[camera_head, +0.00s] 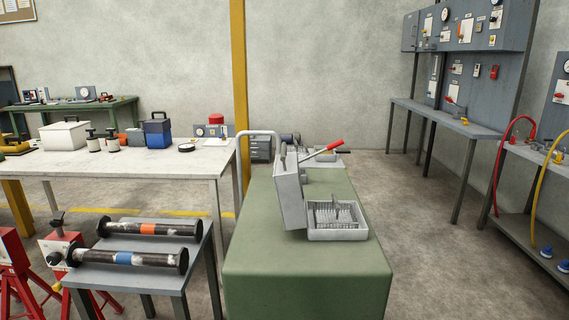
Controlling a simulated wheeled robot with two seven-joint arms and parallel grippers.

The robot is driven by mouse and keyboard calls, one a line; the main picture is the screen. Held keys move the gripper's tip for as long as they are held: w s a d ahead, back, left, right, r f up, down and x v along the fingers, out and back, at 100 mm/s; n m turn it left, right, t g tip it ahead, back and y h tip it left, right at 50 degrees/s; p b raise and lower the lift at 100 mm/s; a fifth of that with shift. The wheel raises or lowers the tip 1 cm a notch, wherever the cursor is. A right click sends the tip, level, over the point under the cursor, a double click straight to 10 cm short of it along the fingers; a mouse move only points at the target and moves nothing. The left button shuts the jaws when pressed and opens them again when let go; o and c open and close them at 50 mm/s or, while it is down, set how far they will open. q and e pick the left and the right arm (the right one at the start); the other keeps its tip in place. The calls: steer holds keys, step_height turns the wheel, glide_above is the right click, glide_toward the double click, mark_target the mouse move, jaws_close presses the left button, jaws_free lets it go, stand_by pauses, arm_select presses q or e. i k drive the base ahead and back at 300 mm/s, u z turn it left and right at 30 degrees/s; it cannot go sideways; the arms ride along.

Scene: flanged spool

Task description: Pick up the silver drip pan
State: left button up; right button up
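A silver-grey rectangular pan (337,235) sits on the front part of the green-topped bench (300,275), right of the middle of the head view. It has low walls, and a rack of thin upright pins or slats shows inside it. I take it to be the drip pan. A tall grey metal housing (289,193) stands close against its left side; I cannot tell whether they touch. Neither of my grippers shows in the head view.
A red-handled lever (322,150) rises behind the pan. A low grey table (130,272) at the left holds two dark flanged spools (130,257). A white table (120,163) with boxes stands behind. The bench's front is clear, with open floor to its right.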

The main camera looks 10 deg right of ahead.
mark_target(326, 156)
steer(key=z, duration=0.3)
steer(key=k, duration=0.7)
steer(key=z, duration=2.4)
steer(key=i, duration=0.2)
steer(key=u, duration=1.1)
steer(key=i, duration=2.95)
steer(key=u, duration=0.35)
steer(key=i, duration=2.35)
steer(key=u, duration=2.35)
steer(key=i, duration=1.2)
steer(key=u, duration=0.85)
